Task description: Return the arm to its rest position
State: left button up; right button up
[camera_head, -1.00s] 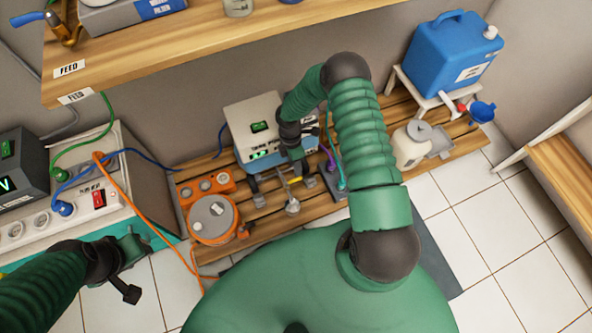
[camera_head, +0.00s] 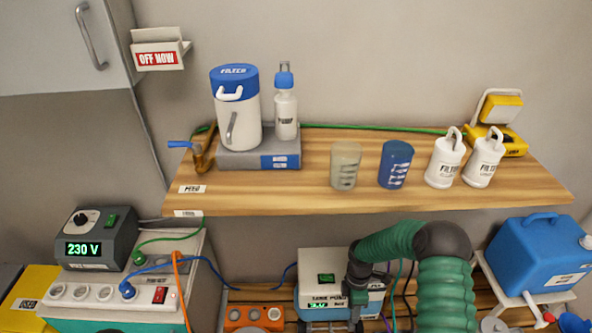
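My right arm (camera_head: 445,285), green and ribbed with dark joints, comes up from the bottom right and bends left. Its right gripper (camera_head: 356,304) hangs down at the right front of a white and blue unit (camera_head: 322,264) with a green display. The fingertips are small and dark against the unit, so I cannot tell whether they are open or touch it. My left arm and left gripper are not in view.
A wooden shelf (camera_head: 300,198) above holds a white canister (camera_head: 238,115), a bottle (camera_head: 285,112), cups and two white filters. A socket box (camera_head: 90,300) with cables stands left; a blue jerrycan (camera_head: 540,255) stands right. An orange unit (camera_head: 253,316) sits at the bottom.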

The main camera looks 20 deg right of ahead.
jog(key=s+a+r+m+t, duration=0.2)
jog(key=s+a+r+m, duration=0.25)
jog(key=r, duration=0.35)
jog(key=s+a+r+m+t, duration=0.1)
jog(key=s+a+r+m, duration=0.2)
jog(key=r+m, duration=0.4)
jog(key=s+a+r+m+t, duration=0.2)
jog(key=s+a+r+m, duration=0.15)
jog(key=r, duration=0.55)
notch_tip(320, 180, up, 26)
jog(key=p, duration=2.7)
jog(key=shift+d+r, duration=0.2)
jog(key=shift+d, duration=0.1)
